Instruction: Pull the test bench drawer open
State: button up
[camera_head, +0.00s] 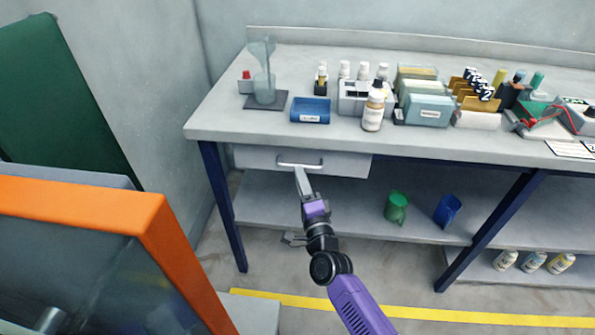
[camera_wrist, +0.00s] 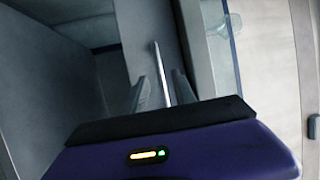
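The test bench (camera_head: 225,125) is a grey worktop on dark blue legs. Its light grey drawer (camera_head: 345,165) hangs under the worktop at the left and looks closed. A pale bar handle (camera_head: 287,163) runs across the drawer front. My gripper (camera_head: 299,170) is at the handle, reaching up from below in the head view. In the wrist view, the handle (camera_wrist: 160,72) shows as a thin light bar between the two grey fingers of my gripper (camera_wrist: 160,85). A gap seems to show on each side of the bar. Contact with the handle is hard to make out.
Bottles (camera_head: 373,110), a blue tray (camera_head: 310,108) and racks stand on the worktop. A green mug (camera_head: 396,207) and a blue mug (camera_head: 447,210) are on the shelf below. An orange-framed cabinet (camera_head: 150,215) is at the near left. Floor shows in front of the bench.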

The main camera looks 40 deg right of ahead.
jog(key=x, duration=0.3)
jog(key=shift+w+d, duration=0.1)
jog(key=shift+w, duration=0.05)
grip_shut()
dwell(1.4)
